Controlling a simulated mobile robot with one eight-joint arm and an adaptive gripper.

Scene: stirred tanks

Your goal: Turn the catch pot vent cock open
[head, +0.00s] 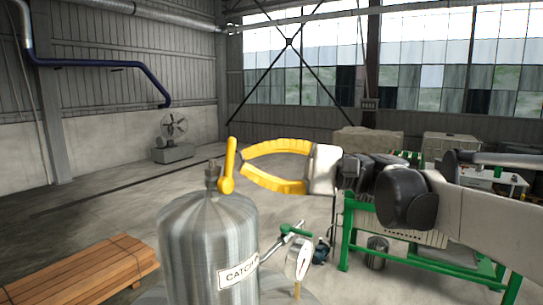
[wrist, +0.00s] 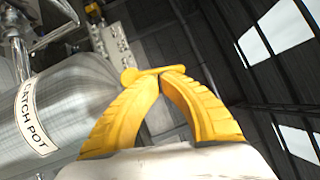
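The catch pot (head: 208,245) is a domed steel vessel at the lower centre of the head view; its labelled side also shows in the wrist view (wrist: 60,100). The vent cock's yellow handle (head: 230,160) stands nearly upright above its top, with a round hub at the lower end. In the wrist view the handle (wrist: 145,72) lies across, just beyond the fingertips. My gripper (head: 243,163) comes in from the right with its yellow fingers partly open, a narrow gap between the tips (wrist: 161,77). The tips are close beside the handle; I cannot tell whether they touch it.
A pressure gauge (head: 299,260) and a lever-handled valve (head: 284,238) stand right of the pot, below my arm. A green frame (head: 352,225) stands further right. Stacked timber (head: 85,272) lies at lower left. The floor behind the pot is clear, with a fan (head: 173,128) far back.

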